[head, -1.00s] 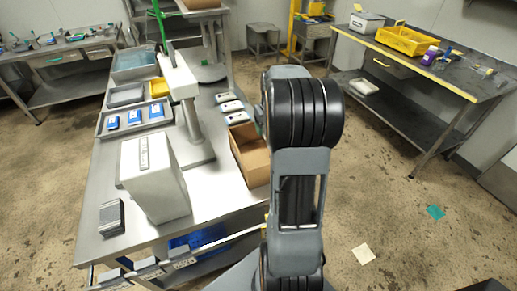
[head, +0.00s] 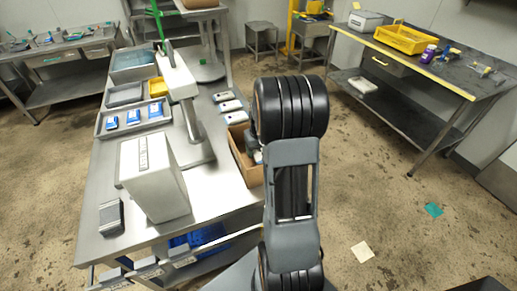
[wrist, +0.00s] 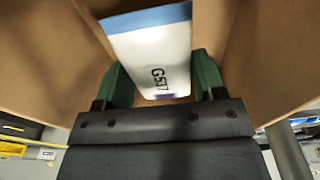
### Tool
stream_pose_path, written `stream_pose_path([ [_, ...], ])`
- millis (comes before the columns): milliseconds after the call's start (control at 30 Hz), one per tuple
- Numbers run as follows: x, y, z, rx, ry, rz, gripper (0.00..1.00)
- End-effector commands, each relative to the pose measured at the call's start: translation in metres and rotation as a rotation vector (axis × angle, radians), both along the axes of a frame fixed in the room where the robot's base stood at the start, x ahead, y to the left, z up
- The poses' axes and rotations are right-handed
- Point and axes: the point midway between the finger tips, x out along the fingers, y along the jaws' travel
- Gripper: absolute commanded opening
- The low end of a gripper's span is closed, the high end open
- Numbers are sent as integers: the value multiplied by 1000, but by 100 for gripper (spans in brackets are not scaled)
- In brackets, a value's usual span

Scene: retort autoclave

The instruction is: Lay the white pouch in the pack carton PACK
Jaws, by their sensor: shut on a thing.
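The white pouch (wrist: 150,48) shows in the wrist view, with a blue band at its far end and dark print on its face. My gripper (wrist: 160,66) has its green fingers at both sides of the pouch and is shut on it. Brown cardboard walls of the carton (wrist: 255,55) surround the pouch and fingers. In the head view the open carton (head: 250,174) stands at the right edge of the steel table, partly hidden by my arm. My fingers and the pouch are hidden there. I cannot tell whether the pouch touches the carton floor.
The steel table (head: 110,180) also bears a white box-shaped housing (head: 155,180), a tray with blue packs (head: 133,118) and a row of small pale packs (head: 230,106) behind the carton. A yellow crate (head: 405,40) is on the right bench. Floor to the right is mostly clear.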

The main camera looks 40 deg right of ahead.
Motion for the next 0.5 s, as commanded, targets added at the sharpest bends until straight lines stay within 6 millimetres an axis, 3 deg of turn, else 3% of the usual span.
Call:
stream_pose_path([
  [500,0,0,-12,0,0,0,38],
])
